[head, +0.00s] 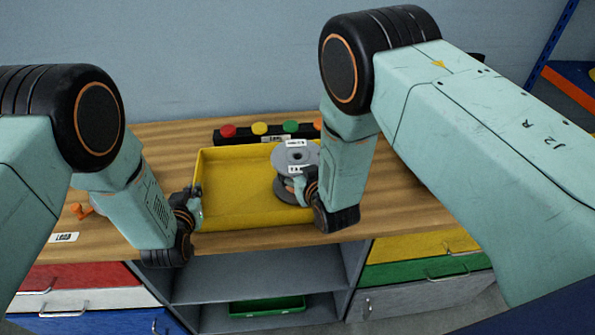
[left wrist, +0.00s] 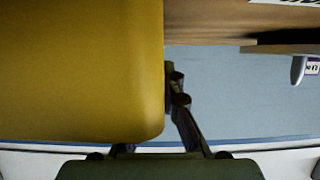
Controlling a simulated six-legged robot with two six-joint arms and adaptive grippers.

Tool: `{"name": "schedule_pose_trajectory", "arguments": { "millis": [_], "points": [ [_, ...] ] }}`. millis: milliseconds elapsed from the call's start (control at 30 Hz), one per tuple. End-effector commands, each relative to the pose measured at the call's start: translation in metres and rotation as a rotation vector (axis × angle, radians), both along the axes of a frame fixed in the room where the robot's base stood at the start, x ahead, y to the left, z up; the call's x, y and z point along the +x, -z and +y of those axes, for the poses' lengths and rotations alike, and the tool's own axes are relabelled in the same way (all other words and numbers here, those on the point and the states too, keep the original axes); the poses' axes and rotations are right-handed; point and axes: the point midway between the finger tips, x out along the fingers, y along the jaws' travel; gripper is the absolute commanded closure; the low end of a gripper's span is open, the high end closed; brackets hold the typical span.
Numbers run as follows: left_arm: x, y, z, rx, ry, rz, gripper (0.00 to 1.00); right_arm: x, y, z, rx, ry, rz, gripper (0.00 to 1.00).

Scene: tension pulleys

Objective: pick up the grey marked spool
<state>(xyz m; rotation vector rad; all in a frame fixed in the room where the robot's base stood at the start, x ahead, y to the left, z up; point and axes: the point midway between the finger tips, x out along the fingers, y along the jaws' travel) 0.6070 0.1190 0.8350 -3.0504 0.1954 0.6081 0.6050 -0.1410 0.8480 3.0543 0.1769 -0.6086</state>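The grey marked spool (head: 294,157) is at the right end of the yellow tray (head: 235,187) in the head view. It is upright, with a round top, a dark centre hole and small white labels. A darker grey round part (head: 287,193) shows below it. My right gripper (head: 299,186) is at the spool's near right side; its fingers are partly hidden, so I cannot tell whether they grip it. My left gripper (head: 194,199) is at the tray's left wall. In the left wrist view, one dark finger (left wrist: 183,112) shows beside the yellow surface (left wrist: 80,70); its hold is unclear.
The tray lies on a wooden bench top (head: 160,135). Behind it stands a dark strip with red (head: 228,131), yellow and green round buttons. Small orange pieces (head: 80,211) and a white label card (head: 64,238) are at left. Drawers and an open shelf (head: 245,275) are below.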

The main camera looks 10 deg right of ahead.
Motion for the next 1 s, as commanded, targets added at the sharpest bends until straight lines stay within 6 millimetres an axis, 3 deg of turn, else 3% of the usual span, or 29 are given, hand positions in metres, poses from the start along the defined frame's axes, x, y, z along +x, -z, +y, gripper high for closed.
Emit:
{"name": "schedule_pose_trajectory", "arguments": {
  "millis": [267, 567, 1000],
  "points": [
    [0.001, -0.002, 0.000, -0.001, 0.000, -0.004, 1.00, 0.000, 0.000, 0.000, 0.000, 0.000, 0.000, 0.97],
    [0.001, -0.002, 0.000, -0.001, 0.000, -0.004, 1.00, 0.002, -0.007, 0.000, 0.000, 0.000, -0.006, 0.97],
    [0.001, -0.001, 0.000, 0.000, 0.000, -0.003, 1.00, 0.002, -0.076, 0.000, 0.000, -0.002, -0.009, 0.97]
  ]
}}
